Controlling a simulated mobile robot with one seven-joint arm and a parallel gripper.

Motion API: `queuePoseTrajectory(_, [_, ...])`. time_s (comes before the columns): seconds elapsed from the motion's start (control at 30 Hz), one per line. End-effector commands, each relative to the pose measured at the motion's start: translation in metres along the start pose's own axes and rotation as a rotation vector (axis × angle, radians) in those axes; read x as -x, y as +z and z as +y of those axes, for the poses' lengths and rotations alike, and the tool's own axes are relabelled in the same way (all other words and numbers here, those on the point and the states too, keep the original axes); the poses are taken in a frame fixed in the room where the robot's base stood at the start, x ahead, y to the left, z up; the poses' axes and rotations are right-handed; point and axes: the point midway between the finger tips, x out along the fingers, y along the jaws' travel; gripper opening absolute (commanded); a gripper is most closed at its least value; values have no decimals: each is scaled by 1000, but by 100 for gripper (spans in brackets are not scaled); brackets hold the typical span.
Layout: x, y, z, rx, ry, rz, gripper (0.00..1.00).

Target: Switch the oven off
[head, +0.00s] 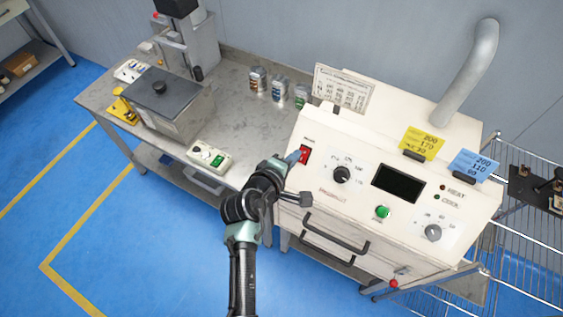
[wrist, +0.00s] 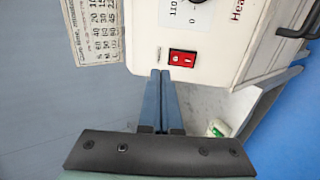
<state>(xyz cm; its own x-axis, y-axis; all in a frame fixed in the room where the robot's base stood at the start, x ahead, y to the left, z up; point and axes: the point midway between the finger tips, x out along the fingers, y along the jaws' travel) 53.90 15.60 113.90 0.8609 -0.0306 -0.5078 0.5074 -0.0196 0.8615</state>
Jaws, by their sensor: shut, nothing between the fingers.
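The oven (head: 330,205) is a cream-white box with a sloped control panel on the right of the bench. Its red rocker switch (head: 304,154) sits at the panel's left edge; it also shows in the wrist view (wrist: 182,58). The oven's display (head: 398,183) is dark, and the two small lamps beside it look unlit. My gripper (head: 296,157) is shut and empty, its blue fingertips close beside the switch.
Right of the switch are a black knob (head: 342,174), a green button (head: 382,212) and a grey knob (head: 433,232). A door handle (head: 337,235) sticks out below. A small box with a green switch (head: 209,156) lies on the bench. A wire rack (head: 525,230) stands at right.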

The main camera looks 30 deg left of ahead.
Motion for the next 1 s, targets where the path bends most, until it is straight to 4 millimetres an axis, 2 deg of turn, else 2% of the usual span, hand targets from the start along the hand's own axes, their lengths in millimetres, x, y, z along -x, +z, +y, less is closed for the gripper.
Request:
queuePoseTrajectory(0.3, [47,-1,10,0,3,3,0])
queuePoseTrajectory(0.5, [66,-1,16,0,2,2,0])
queuePoseTrajectory(1.0, [72,-1,18,1,1,1,0])
